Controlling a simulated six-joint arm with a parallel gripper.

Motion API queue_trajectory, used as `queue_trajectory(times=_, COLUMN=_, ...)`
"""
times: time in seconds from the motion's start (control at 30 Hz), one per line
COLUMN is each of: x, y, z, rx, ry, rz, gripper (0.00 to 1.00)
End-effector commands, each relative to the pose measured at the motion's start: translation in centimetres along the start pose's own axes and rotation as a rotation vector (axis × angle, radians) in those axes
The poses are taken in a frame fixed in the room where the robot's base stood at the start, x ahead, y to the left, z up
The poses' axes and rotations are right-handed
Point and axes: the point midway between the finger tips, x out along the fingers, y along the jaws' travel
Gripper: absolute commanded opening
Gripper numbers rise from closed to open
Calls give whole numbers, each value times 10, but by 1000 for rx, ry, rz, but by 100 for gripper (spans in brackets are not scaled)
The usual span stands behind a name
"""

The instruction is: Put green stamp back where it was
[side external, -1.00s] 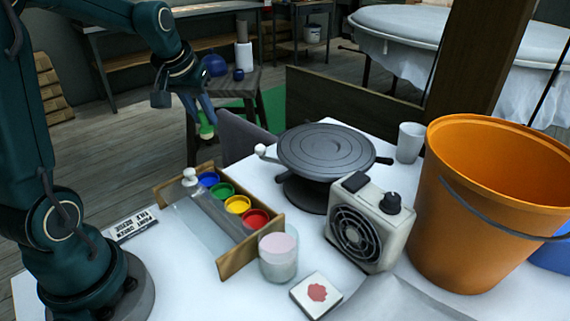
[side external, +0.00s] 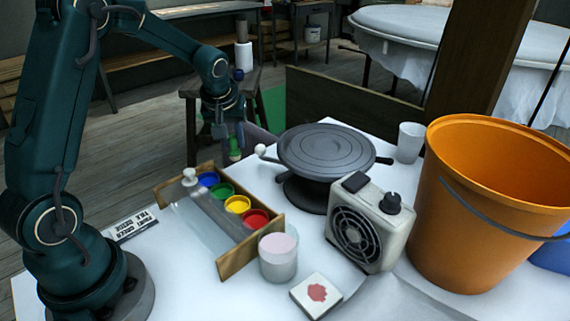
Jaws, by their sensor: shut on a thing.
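My gripper (side external: 228,132) hangs at the upper left of centre, behind the wooden rack. It is shut on the green stamp (side external: 235,146), which points downward below the fingers. The stamp is small here, and its lower tip is pale. The wooden rack (side external: 236,262) stands on the white table with a row of colour pots: blue (side external: 208,179), green (side external: 222,190), yellow (side external: 238,204) and red (side external: 256,219). The stamp appears held apart from the rack, up and behind it in the picture.
A white-knobbed item (side external: 190,177) stands at the rack's left end. A pink-topped jar (side external: 278,258), a red-printed tile (side external: 317,293), a heater (side external: 366,232), a turntable (side external: 325,150), a white cup (side external: 410,142) and an orange bucket (side external: 480,240) crowd the right. A lettered card (side external: 133,225) lies left.

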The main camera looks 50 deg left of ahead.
Motion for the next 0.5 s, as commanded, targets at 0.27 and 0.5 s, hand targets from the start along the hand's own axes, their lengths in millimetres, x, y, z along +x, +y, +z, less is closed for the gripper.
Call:
queue_trajectory(times=0.27, x=26, y=3, z=13, rx=1, ry=-5, rz=-3, gripper=0)
queue_trajectory(times=0.5, x=39, y=3, z=18, rx=0, ry=0, rz=0, gripper=0)
